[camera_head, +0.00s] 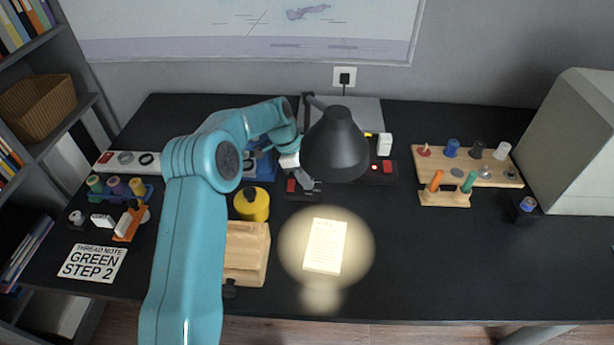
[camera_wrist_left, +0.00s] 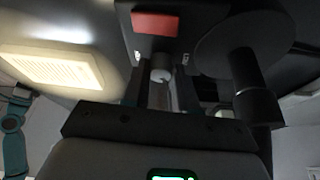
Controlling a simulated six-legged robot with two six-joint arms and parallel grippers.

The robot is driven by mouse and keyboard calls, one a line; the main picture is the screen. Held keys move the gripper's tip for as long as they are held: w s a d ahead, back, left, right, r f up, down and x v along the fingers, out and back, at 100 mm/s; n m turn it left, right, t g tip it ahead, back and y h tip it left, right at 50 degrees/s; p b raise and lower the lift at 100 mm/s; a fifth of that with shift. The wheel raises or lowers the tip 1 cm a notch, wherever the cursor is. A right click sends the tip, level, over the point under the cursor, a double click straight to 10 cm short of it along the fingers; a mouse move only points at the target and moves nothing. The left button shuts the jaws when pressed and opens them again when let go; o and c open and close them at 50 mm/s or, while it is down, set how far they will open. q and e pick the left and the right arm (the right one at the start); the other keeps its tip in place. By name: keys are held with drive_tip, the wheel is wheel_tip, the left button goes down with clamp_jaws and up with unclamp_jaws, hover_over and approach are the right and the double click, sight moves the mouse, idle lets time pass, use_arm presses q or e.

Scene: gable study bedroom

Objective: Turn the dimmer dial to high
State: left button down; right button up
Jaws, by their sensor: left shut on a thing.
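The dimmer dial (camera_wrist_left: 161,72) is a small pale grey cylinder, seen in the left wrist view on a dark panel with a white mark on either side. A red switch (camera_wrist_left: 155,23) sits on the same panel; it also shows in the head view (camera_head: 291,186). My left gripper (camera_head: 306,181) reaches down over the panel beside the lamp. In the left wrist view its fingers (camera_wrist_left: 160,90) are shut on the dial. Where the dial points cannot be made out. My right gripper is not in view.
A black desk lamp (camera_head: 336,145) stands close by my left gripper, its light on a note (camera_head: 325,246). A yellow pot (camera_head: 251,204) and wooden box (camera_head: 246,253) lie to the left. A peg board (camera_head: 467,168) stands right. The front right desk is clear.

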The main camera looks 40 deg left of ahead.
use_arm(q)
drive_tip(key=c, duration=0.9)
unclamp_jaws()
